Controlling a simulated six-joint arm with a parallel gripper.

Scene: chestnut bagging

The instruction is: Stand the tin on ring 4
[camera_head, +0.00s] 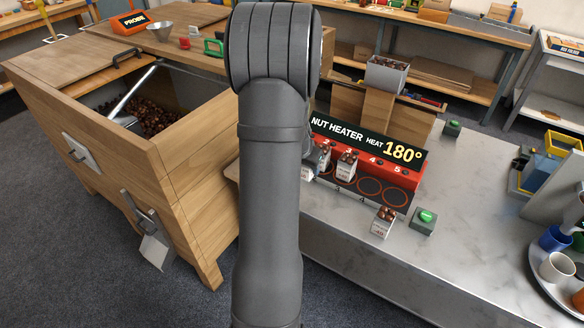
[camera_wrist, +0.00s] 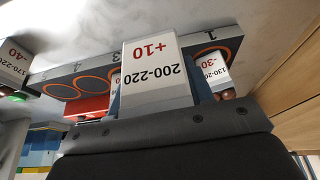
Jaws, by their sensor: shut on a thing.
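My gripper (camera_wrist: 158,98) is shut on a white tin (camera_wrist: 153,72) marked "+10" and "200-220", which fills the middle of the wrist view, upside down. In the head view my arm hides most of the gripper. The nut heater (camera_head: 419,176) has a row of orange rings. Ring 4 (camera_head: 370,188) is bare; bare rings also show left of the held tin in the wrist view. A "-30" tin (camera_wrist: 216,73) is right of the held tin in the wrist view.
A "-40" tin (camera_head: 381,229) with nuts stands on the counter (camera_head: 340,225) before the heater, beside a green button (camera_head: 425,219). A wooden chestnut bin (camera_head: 190,160) is at the left. A tray (camera_head: 545,280) with cups is at the right.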

